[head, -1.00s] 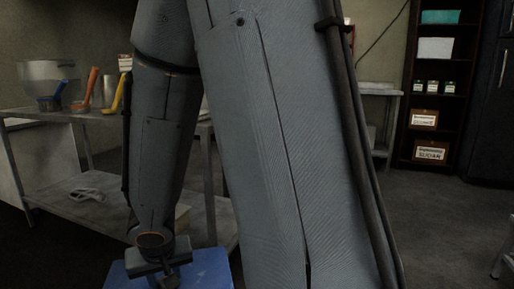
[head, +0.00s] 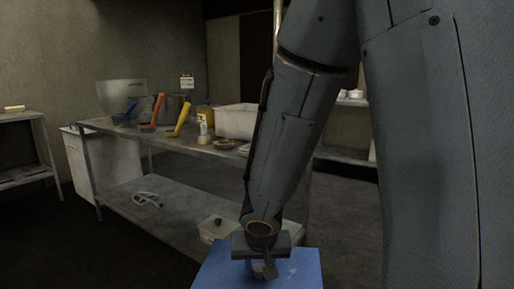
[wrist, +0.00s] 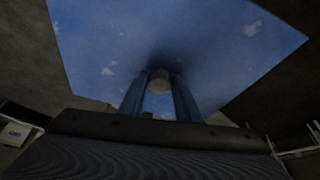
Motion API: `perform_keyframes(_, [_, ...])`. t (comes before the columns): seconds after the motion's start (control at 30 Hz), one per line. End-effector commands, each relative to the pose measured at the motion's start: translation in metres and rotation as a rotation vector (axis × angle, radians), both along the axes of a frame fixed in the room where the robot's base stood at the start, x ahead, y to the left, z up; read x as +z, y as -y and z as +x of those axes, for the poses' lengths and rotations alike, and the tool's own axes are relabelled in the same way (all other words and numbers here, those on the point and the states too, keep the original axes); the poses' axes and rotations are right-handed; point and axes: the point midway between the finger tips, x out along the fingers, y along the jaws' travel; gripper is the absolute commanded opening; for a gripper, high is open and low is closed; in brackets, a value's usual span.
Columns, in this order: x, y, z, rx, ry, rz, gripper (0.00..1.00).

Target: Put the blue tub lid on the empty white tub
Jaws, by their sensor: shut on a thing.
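The blue tub lid (head: 303,268) is a flat blue sheet with pale scuffs. My gripper (head: 263,270) is shut on it, low in the head view. In the wrist view the lid (wrist: 185,35) fills the upper middle, and the fingers of my gripper (wrist: 159,90) meet at a small grip point on it. A white tub (head: 236,121) stands on the metal bench, behind and apart from the lid. Its inside is hidden, so I cannot tell whether it is empty. My arm covers the area right of it.
The metal bench (head: 165,140) holds a clear bin (head: 121,97), orange (head: 153,108) and yellow (head: 180,119) scoops and small jars. A white lidded box (head: 214,230) sits on its lower shelf. Another table (head: 22,150) stands at far left. Dark floor in front is clear.

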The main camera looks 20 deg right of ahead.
Motion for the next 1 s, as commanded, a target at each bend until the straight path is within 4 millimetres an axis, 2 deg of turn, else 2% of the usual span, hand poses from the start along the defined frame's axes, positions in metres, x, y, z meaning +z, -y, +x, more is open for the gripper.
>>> perform_keyframes(0.03, [0.019,0.000,-0.005,0.000,0.001,0.000,0.00])
perform_keyframes(1.0, [0.228,0.001,-0.061,-0.004,0.001,0.000,0.00])
